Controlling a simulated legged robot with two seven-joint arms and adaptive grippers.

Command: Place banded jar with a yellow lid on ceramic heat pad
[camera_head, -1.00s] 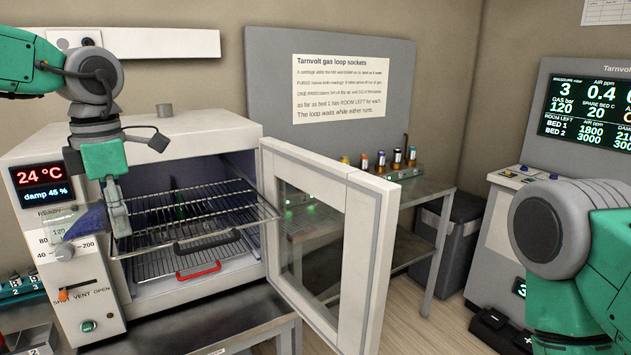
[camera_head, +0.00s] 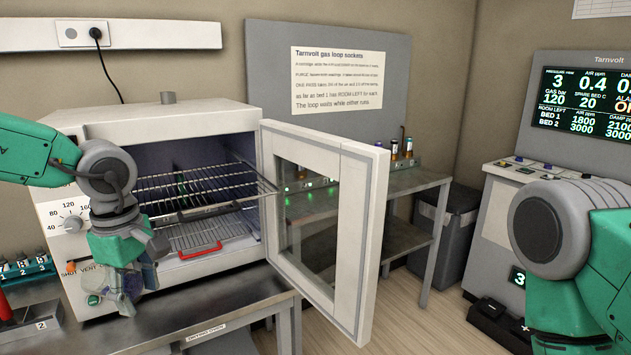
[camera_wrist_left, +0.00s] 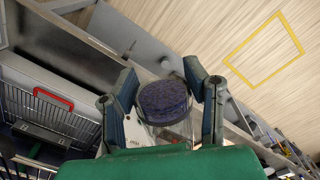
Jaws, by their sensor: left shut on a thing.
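My left gripper (camera_head: 122,296) is in front of the oven's lower left corner, above the steel bench. I see no yellow-lidded jar and cannot make out a ceramic heat pad. Of my right arm only green and grey links show; its gripper is out of view.
The oven (camera_head: 165,125) has its door (camera_head: 362,250) swung open to the right. Small vials (camera_head: 408,147) stand on the back bench. A numbered rack (camera_head: 25,268) is at far left.

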